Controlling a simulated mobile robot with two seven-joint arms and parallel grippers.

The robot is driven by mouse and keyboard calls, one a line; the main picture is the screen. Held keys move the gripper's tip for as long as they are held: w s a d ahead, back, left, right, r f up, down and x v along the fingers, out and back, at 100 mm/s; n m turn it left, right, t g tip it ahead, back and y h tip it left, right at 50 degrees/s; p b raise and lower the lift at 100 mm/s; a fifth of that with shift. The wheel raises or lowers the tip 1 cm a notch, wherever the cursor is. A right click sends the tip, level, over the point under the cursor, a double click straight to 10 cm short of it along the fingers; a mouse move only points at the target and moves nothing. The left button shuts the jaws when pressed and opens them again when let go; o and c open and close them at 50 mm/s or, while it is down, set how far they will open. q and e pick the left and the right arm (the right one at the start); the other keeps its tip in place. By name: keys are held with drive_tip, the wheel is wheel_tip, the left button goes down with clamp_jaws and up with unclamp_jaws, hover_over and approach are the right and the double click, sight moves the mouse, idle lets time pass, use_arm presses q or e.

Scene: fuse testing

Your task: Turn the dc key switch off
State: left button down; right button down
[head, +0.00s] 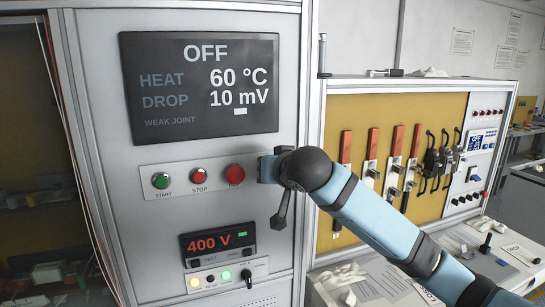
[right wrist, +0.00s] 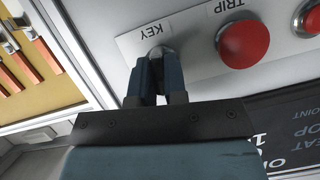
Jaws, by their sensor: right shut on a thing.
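The DC key switch is at the label marked KEY, right of the red TRIP button (head: 234,174). In the head view my right gripper (head: 265,168) and wrist cover the switch. In the right wrist view my right gripper (right wrist: 160,72) is shut on the key (right wrist: 157,51), close against the panel. Only a small rounded grey part of the key shows between the fingertips, so its turn angle cannot be told. The large display (head: 200,85) reads OFF, HEAT 60 °C, DROP 10 mV. My left gripper is not in view.
The green START button (head: 160,181) and red STOP button (head: 199,177) are left of TRIP. A 400 V meter (head: 217,243) with small lights and a toggle sits below. A yellow board (head: 345,120) with red-handled pieces stands right, partly behind my right arm.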

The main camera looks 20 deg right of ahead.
drive_tip(key=shift+n+h+p, duration=0.3)
drive_tip(key=shift+n+p, duration=0.2)
drive_tip(key=shift+p, duration=0.1)
drive_tip(key=shift+n, duration=0.3)
drive_tip(key=c, duration=1.3)
unclamp_jaws()
drive_tip(key=shift+f, duration=0.1)
drive_tip(key=shift+o, duration=0.7)
drive_tip(key=shift+w, duration=0.2)
drive_tip(key=shift+s, duration=0.1)
